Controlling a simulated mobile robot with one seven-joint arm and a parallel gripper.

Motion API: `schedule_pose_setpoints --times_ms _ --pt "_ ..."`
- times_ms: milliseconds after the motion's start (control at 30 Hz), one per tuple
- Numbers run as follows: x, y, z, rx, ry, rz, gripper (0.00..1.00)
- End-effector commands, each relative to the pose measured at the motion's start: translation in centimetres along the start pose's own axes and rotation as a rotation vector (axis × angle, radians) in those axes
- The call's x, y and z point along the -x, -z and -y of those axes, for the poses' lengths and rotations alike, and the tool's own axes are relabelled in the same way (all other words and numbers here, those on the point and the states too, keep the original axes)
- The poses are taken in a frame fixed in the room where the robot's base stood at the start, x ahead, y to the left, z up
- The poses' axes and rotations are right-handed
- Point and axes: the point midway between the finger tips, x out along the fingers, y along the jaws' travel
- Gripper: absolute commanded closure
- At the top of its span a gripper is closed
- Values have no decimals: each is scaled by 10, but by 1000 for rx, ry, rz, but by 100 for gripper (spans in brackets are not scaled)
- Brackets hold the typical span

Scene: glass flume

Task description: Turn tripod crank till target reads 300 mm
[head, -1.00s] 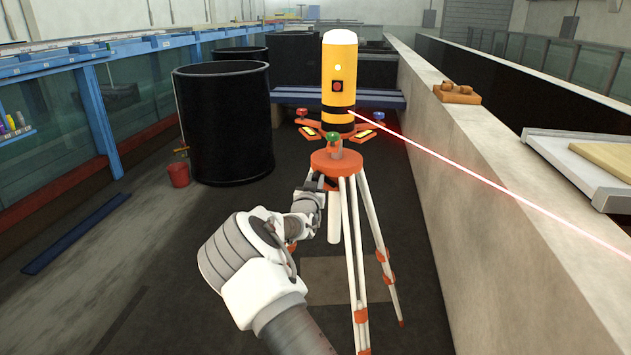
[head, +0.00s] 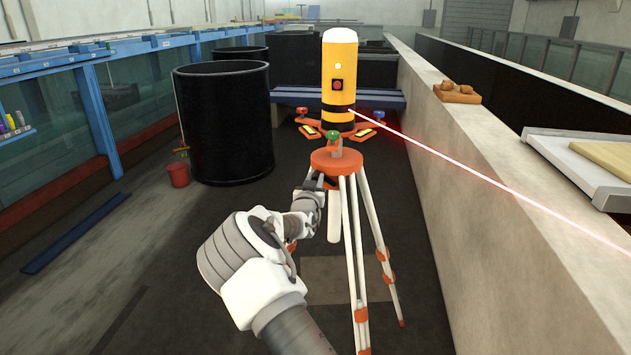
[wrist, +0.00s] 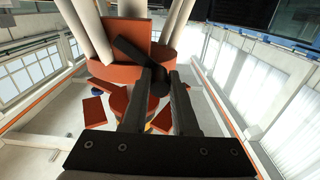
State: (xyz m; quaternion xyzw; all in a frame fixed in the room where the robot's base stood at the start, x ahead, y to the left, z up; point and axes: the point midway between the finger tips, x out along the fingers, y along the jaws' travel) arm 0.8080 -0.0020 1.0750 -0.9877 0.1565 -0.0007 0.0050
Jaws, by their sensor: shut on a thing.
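The orange-headed tripod (head: 337,162) with white legs stands on the floor in the middle of the head view. A yellow laser level (head: 339,65) with black bands sits upright on top, and its red beam runs to the lower right. My gripper (head: 318,181) is at the left side of the tripod head. In the wrist view, my gripper (wrist: 166,78) is shut on the dark handle of the crank (wrist: 129,48), beside the orange tripod head (wrist: 188,66). The far end of the crank is partly hidden. No target or its reading can be made out.
A long concrete wall (head: 470,200) runs close on the right, with a tray of brown lumps (head: 457,92) on top. A large black tank (head: 222,125) and a red bucket (head: 179,174) stand at left. A blue bar (head: 75,233) lies on the floor.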

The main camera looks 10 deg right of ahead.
Motion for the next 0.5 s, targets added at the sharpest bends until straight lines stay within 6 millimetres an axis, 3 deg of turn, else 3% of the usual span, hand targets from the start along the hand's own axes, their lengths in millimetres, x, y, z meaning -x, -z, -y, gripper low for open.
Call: schedule_pose_setpoints --times_ms 500 --pt "0 -28 10 365 2 -1 100"
